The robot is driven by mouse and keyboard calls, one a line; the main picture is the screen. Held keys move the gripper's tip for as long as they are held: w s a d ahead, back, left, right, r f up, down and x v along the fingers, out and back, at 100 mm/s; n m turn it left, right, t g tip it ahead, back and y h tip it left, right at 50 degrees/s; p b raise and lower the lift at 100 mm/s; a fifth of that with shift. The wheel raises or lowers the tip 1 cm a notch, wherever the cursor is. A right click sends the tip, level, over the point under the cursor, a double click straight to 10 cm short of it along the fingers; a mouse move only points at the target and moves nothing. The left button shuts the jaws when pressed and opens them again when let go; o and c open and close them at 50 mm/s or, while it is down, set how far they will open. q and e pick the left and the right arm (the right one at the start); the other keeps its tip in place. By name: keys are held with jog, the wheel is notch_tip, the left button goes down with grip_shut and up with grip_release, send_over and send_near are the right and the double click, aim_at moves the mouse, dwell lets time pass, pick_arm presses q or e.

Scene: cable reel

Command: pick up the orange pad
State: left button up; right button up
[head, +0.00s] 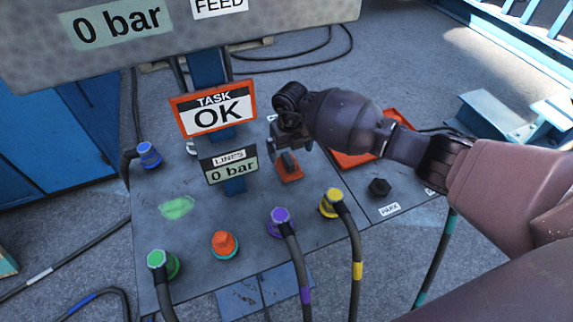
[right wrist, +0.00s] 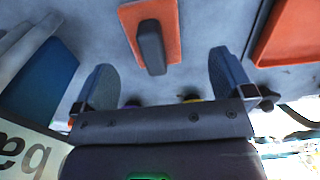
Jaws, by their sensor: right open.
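The orange pad (head: 291,177) lies flat on the grey panel, just right of the LINES sign, and has a dark upright block as a handle. In the right wrist view the pad (right wrist: 133,17) is at the top centre, with its dark handle (right wrist: 151,45) between the lines of my two fingers. My right gripper (head: 288,148) is open and empty. It is above the pad and partly covers it in the head view. In the right wrist view its fingers (right wrist: 163,75) are spread wide and apart from the handle. My left gripper is not in view.
An orange tray (head: 345,160) lies right of the pad, partly behind my right arm. The TASK OK sign (head: 213,110) and LINES sign (head: 230,164) stand close left. Purple (head: 279,216) and yellow (head: 331,202) cable connectors stand in front.

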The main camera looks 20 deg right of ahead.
aim_at(288, 158)
jog(key=shift+a+f, duration=0.1)
jog(key=shift+f, duration=0.4)
jog(key=f, duration=0.1)
jog(key=f+b, duration=0.1)
jog(key=f, duration=0.2)
jog(key=shift+s+a+f+b, duration=0.2)
jog(key=shift+s+a+b, duration=0.05)
jog(key=shift+a+b, duration=0.1)
jog(key=shift+w+f, duration=0.1)
jog(key=shift+f, duration=0.15)
jog(key=shift+r, duration=0.15)
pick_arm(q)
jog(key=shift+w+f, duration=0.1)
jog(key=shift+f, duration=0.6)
pick_arm(e)
jog(key=c, duration=1)
jog(key=shift+c, duration=0.2)
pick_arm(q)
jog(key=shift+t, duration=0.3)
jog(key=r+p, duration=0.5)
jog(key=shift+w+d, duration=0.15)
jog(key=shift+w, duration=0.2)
pick_arm(e)
notch_tip(288, 158, up, 20)
